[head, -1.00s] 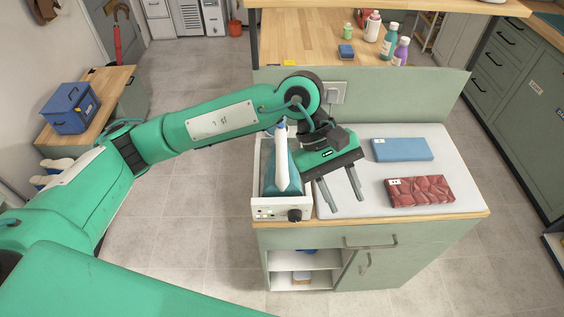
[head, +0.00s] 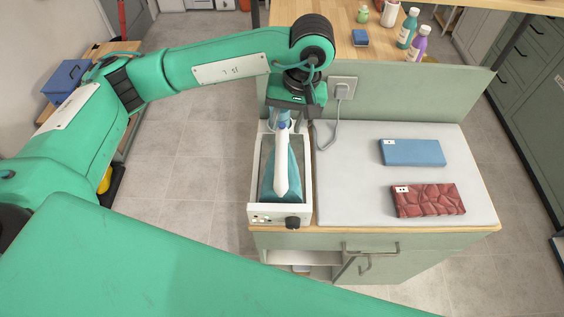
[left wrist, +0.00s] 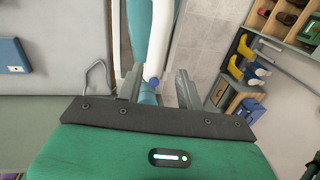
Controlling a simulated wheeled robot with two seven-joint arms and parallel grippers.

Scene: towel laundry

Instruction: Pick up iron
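The iron (head: 284,176) has a white handle and a teal body. It stands in a white holder tray (head: 256,205) with a dark knob, at the left end of the counter. My left gripper (head: 281,116) is at the iron's rear end, past the tray's far side. In the left wrist view its two fingers (left wrist: 158,88) are spread, one on each side of the iron's blue-and-white rear part (left wrist: 150,72). I see gaps beside it, so the fingers do not look closed on it. My right gripper is not in view.
A folded blue cloth (head: 413,152) and a red patterned cloth (head: 428,199) lie on the pale ironing mat (head: 350,190). A cord runs to a wall socket (head: 342,88) behind the counter. Bottles (head: 407,30) stand on the wooden top behind. The mat beside the tray is clear.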

